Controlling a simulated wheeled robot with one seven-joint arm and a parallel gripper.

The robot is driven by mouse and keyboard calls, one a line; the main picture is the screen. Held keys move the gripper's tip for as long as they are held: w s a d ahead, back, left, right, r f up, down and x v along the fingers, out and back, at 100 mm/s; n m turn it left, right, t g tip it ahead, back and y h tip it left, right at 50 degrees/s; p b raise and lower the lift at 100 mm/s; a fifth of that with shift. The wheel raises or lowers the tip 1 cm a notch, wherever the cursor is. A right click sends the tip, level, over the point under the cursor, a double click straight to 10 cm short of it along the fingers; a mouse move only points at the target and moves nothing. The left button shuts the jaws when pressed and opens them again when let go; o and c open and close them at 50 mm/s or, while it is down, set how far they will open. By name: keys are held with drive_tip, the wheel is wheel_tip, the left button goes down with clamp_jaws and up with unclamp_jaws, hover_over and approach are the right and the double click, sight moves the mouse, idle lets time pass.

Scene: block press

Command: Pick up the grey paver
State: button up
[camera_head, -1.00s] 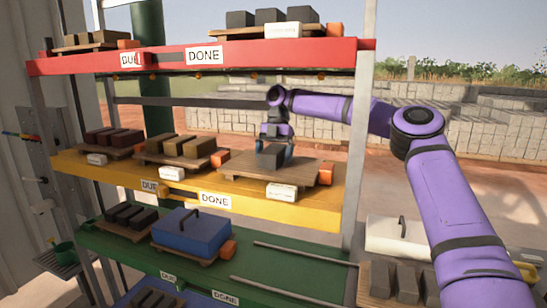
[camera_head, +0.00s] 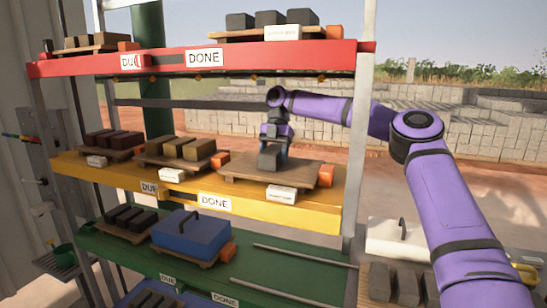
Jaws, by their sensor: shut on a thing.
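The grey paver (camera_head: 269,159) is a dark grey block on or just above the wooden board (camera_head: 303,171) at the right end of the yellow shelf. My gripper (camera_head: 274,150) comes down over it from above, with its fingers around the block. It is shut on the paver. I cannot tell whether the paver touches the board.
Boards with tan blocks (camera_head: 190,148) and dark red blocks (camera_head: 113,140) stand to the left on the yellow shelf (camera_head: 125,178). The red shelf (camera_head: 280,57) is above. A blue lidded box (camera_head: 190,235) sits on the green shelf below. A rack post (camera_head: 357,180) is at right.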

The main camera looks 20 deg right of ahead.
sight(273, 150)
wheel_tip(273, 150, up, 4)
drive_tip(key=shift+f, duration=0.1)
drive_tip(key=s+d, duration=0.1)
drive_tip(key=s, duration=0.4)
drive_tip(key=s+d+r, duration=0.1)
drive_tip(key=s+d, duration=0.1)
drive_tip(key=s, duration=0.3)
drive_tip(key=s+d, duration=0.1)
drive_tip(key=s, duration=0.4)
drive_tip(key=shift+s+d+r, duration=0.15)
drive_tip(key=shift+s+d, duration=0.05)
drive_tip(key=shift+d, duration=0.05)
